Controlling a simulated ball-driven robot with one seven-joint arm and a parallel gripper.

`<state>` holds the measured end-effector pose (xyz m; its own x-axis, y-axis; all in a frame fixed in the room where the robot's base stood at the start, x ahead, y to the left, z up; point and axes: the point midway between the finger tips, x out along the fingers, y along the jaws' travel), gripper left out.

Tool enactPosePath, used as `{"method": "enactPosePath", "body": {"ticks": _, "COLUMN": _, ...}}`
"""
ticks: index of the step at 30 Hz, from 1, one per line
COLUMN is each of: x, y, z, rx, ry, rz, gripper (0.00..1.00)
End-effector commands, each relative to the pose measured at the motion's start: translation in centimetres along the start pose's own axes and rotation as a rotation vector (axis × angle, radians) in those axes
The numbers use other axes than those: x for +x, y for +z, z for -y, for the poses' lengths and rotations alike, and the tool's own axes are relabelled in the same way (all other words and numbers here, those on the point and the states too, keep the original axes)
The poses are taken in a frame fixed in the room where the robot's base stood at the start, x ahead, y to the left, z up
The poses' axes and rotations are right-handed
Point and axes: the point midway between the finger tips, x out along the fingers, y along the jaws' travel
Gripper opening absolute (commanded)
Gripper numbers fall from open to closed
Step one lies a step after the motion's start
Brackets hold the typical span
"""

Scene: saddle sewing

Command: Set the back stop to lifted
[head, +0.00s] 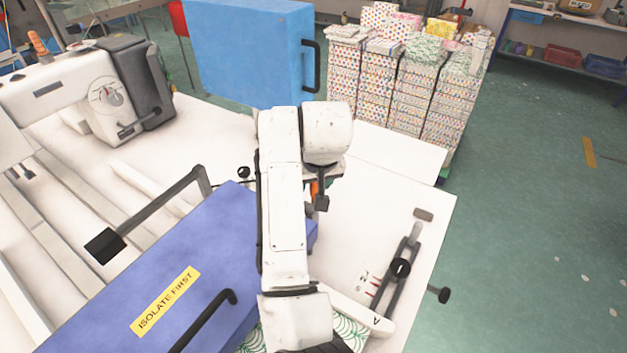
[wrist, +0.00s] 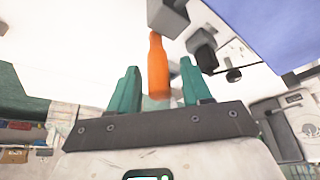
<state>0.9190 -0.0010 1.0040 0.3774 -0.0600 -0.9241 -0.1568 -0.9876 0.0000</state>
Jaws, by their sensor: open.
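No part is labelled as the back stop, so I cannot tell for certain which one it is. My gripper (wrist: 161,84) is open, its two teal fingers apart. An orange, bottle-shaped handle (wrist: 158,68) shows between the fingers in the wrist view. I cannot tell whether they touch it. In the head view a small bit of orange (head: 314,187) shows beside my arm, near a dark block (head: 321,203). My arm hides the gripper there. In the wrist view a dark block (wrist: 205,55) on a grey bracket is just right of the handle.
A blue box marked ISOLATE FIRST (head: 215,265) stands left of my arm, with a black-ended crank bar (head: 150,215) beyond it. A slotted slide with a black knob (head: 400,268) lies on the white table at right. A blue case (head: 250,55) and a sewing machine (head: 85,90) stand behind.

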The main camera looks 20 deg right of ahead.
Motion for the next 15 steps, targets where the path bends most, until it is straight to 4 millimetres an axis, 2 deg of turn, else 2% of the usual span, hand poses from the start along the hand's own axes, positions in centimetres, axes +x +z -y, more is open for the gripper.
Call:
{"method": "enactPosePath", "body": {"ticks": 11, "x": 0.62, "y": 0.00, "z": 0.00, "rx": 0.000, "ry": 0.000, "rz": -0.001, "gripper": 0.49}}
{"method": "enactPosePath", "body": {"ticks": 15, "x": 0.61, "y": 0.01, "z": 0.00, "rx": 0.000, "ry": 0.000, "rz": -0.001, "gripper": 0.36}}
